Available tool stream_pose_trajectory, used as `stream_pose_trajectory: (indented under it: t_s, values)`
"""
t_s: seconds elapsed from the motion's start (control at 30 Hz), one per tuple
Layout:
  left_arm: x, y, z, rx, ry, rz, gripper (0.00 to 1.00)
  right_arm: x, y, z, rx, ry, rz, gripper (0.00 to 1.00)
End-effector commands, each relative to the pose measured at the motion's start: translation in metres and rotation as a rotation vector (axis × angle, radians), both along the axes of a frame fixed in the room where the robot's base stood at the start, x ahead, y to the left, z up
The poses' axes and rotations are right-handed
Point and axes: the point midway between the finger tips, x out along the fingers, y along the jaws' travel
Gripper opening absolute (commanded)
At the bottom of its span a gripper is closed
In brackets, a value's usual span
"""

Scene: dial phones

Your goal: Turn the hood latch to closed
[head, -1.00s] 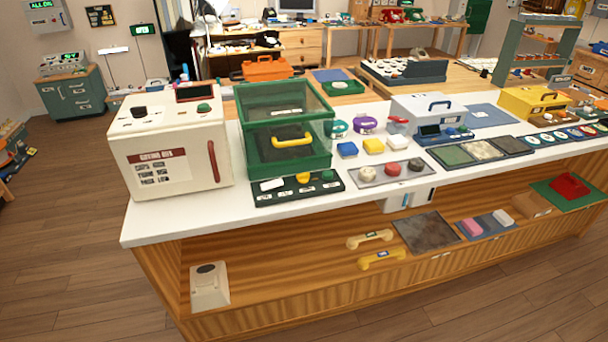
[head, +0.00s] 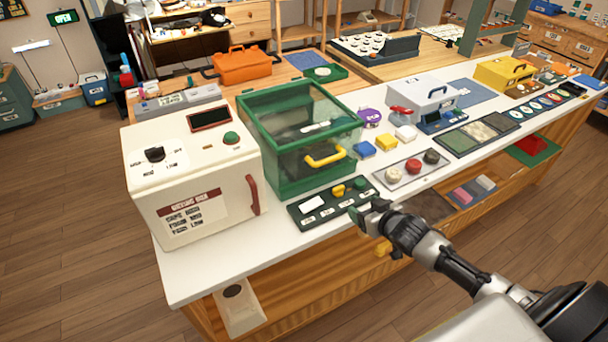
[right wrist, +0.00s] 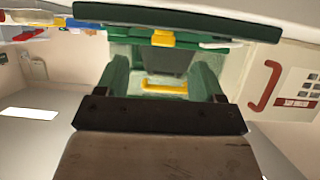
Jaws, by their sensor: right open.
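The hood is a green-framed clear box (head: 300,135) with a yellow handle (head: 326,157) on its front, on the white counter. In front of it lies a dark green panel (head: 333,203) with a white label, a yellow knob (head: 338,190) and a green knob. The yellow knob looks like the latch; its setting is too small to read. My right gripper (head: 368,216) is open and empty at the panel's near right end, apart from the yellow knob. In the right wrist view, my green fingers (right wrist: 160,72) are spread, with the yellow knob (right wrist: 162,38) beyond them. My left gripper is out of view.
A cream oven-like box (head: 190,180) with a red handle stands left of the hood. A tray with three round knobs (head: 411,167) lies right of the panel, with small coloured blocks behind it. An open wooden shelf (head: 300,285) is below the counter.

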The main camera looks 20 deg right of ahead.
Motion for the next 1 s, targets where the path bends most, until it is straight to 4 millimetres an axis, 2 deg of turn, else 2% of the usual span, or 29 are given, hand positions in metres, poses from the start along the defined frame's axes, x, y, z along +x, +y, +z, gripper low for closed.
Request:
stream_pose_trajectory:
  t_s: [0.03, 0.17, 0.43, 0.7, 1.0]
  values:
    - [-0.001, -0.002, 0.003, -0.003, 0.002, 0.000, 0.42, 0.002, 0.002, 0.013, 0.003, -0.014, 0.009, 0.68]
    - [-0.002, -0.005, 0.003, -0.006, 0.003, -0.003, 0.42, 0.008, 0.004, 0.021, 0.012, -0.029, 0.016, 0.68]
    - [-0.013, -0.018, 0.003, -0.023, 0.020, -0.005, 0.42, 0.040, 0.006, 0.008, 0.010, -0.030, 0.014, 0.68]
    - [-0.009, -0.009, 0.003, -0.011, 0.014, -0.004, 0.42, 0.080, 0.009, -0.009, 0.010, -0.030, 0.014, 0.68]
    - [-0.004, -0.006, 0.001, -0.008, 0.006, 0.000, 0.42, 0.102, 0.011, -0.020, 0.011, -0.028, 0.015, 0.68]
